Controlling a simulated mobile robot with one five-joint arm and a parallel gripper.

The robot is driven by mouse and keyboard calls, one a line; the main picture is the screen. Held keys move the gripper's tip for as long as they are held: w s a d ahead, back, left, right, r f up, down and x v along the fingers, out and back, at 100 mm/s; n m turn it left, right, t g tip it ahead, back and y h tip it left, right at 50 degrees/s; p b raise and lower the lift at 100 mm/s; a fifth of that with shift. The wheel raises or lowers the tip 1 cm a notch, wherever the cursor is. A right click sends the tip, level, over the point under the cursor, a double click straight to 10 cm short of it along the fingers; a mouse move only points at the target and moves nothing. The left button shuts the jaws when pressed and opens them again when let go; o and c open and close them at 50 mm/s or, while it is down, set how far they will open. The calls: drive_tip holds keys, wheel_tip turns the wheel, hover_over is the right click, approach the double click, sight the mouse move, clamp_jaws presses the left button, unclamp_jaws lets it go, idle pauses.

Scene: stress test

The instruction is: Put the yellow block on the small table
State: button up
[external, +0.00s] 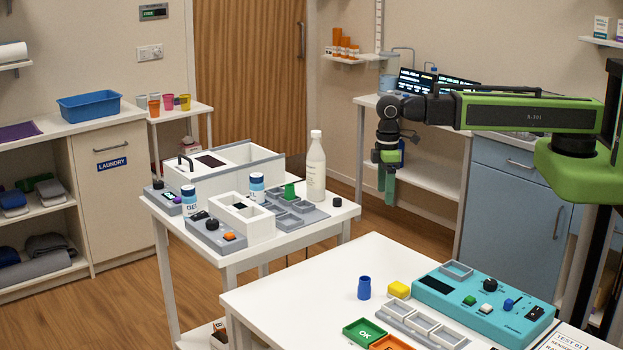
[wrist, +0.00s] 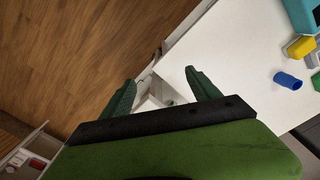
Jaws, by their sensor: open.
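The yellow block (external: 399,289) lies on the white front table (external: 290,290), between a blue cup-like piece and a turquoise panel. It also shows at the right edge of the wrist view (wrist: 301,47). A smaller white table (external: 341,212) stands behind and to the left, with devices and bottles on it. My gripper (external: 388,190) hangs fingers down, high in the external view. In the wrist view its green fingers (wrist: 160,76) are apart with nothing held between them. The yellow block is well off to the right of the fingers there.
A blue cup-like piece (external: 364,288) stands beside the block. The turquoise panel (external: 485,305) and grey tray (external: 422,325) crowd its right and front. A white bottle (external: 316,168) stands tall on the smaller table. The front table's left part is clear.

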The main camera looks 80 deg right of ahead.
drive_tip(key=w+a+r+n+p, duration=0.1)
drive_tip(key=w+a, duration=0.1)
drive_tip(key=a, duration=0.4)
drive_tip(key=w+a+r+n+p, duration=0.1)
drive_tip(key=w+a+r+n, duration=0.1)
drive_tip(key=a, duration=0.5)
wheel_tip(320, 180, up, 3)
drive_tip(key=n+p, duration=0.3)
drive_tip(key=n, duration=0.1)
hover_over(399, 286)
drive_tip(key=f+b, duration=1.2)
drive_tip(key=shift+a+f+b, duration=0.35)
drive_tip(key=shift+f, duration=0.05)
drive_tip(key=f+b, duration=0.5)
drive_tip(key=shift+d+f, duration=0.15)
drive_tip(key=shift+d, duration=0.2)
drive_tip(key=shift+r, duration=0.2)
drive_tip(key=shift+c, duration=0.4)
